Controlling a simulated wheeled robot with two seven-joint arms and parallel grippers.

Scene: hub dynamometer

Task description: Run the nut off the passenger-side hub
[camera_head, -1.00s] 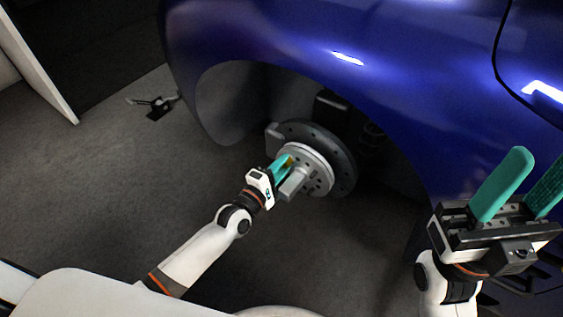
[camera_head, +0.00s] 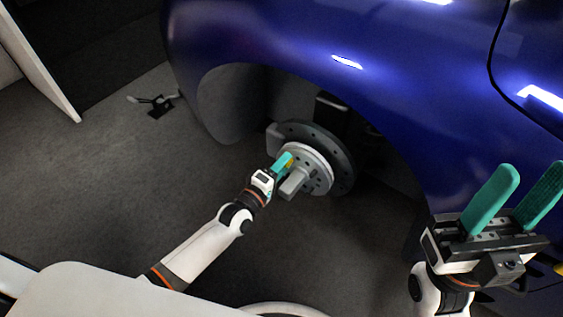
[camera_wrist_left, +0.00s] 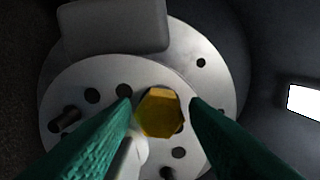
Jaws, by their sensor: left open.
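The nut (camera_wrist_left: 159,112) is a yellow, brass-coloured hex at the middle of the hub face (camera_wrist_left: 88,78). That gripper is open and points at the hub. In the head view the left gripper (camera_head: 285,161) reaches the hub (camera_head: 318,172), and a sliver of the yellow nut (camera_head: 290,163) shows beside its teal fingers. My right gripper (camera_head: 517,197) is raised at the right with its teal fingers apart and empty.
The blue car's fender (camera_head: 290,35) arches over the hub. A grey caliper block (camera_wrist_left: 115,25) sits beside the hub face. A small dark stand (camera_head: 159,106) lies on the floor at the left.

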